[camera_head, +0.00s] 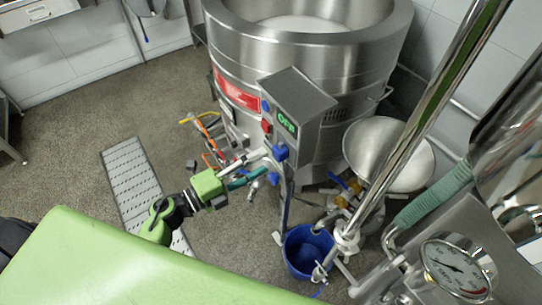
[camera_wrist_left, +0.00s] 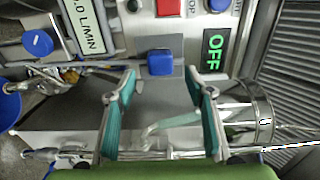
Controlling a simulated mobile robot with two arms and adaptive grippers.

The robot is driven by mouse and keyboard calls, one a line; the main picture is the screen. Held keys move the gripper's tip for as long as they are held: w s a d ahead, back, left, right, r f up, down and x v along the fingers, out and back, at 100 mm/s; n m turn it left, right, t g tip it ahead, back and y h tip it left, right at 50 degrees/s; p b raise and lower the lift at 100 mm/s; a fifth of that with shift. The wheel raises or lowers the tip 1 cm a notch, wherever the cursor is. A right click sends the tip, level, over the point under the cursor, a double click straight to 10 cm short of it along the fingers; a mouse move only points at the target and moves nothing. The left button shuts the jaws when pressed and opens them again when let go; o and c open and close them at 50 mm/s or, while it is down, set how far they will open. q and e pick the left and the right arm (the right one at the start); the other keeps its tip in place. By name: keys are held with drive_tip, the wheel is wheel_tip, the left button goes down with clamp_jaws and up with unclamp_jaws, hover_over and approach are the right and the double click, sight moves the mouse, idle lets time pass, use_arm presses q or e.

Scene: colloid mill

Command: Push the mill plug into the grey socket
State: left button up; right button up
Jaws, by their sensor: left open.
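A blue block-shaped piece (camera_head: 280,152), which looks like the mill plug, sits at the lower edge of the grey control box (camera_head: 305,95). It also shows in the left wrist view (camera_wrist_left: 160,63), against a grey plate. I cannot make out the grey socket. My left gripper (camera_head: 262,163) is in front of the box, its fingers pointing at the blue piece. In the left wrist view the teal-padded fingers (camera_wrist_left: 166,82) are spread wide and empty, with the blue piece between and just beyond the tips. My right gripper is not in view.
The control box has a red button (camera_head: 266,126) and a green OFF display (camera_head: 286,123). The large steel mill vessel (camera_head: 310,50) stands behind. A blue bucket (camera_head: 308,252) is on the floor below. Steel pipes and a gauge (camera_head: 455,268) fill the right side.

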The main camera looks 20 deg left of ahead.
use_arm(q)
drive_tip(key=v, duration=0.6)
drive_tip(key=shift+s+a, duration=0.15)
drive_tip(key=shift+s, duration=0.1)
drive_tip(key=s+a+f+n+g+y, duration=0.1)
drive_tip(key=s+a+f+n+y, duration=0.15)
drive_tip(key=f+n+y, duration=0.85)
drive_tip(key=s+a+f+n+g+h, duration=0.1)
drive_tip(key=s+a+f+n, duration=0.3)
drive_tip(key=f, duration=1.5)
drive_tip(key=s+d+f+n+g, duration=0.1)
drive_tip(key=s+f+n+g, duration=0.1)
drive_tip(key=s+f, duration=0.4)
drive_tip(key=s+d+f+n+g, duration=0.2)
drive_tip(key=s+f+g, duration=0.3)
drive_tip(key=s, duration=0.7)
drive_tip(key=s+d+f+n+g+y, duration=0.1)
drive_tip(key=s+f+n+g, duration=0.3)
drive_tip(key=s+f, duration=0.4)
drive_tip(key=shift+s+d+f, duration=0.35)
drive_tip(key=shift+s+d, duration=0.05)
drive_tip(key=shift+s, duration=0.45)
drive_tip(key=shift+o, duration=0.2)
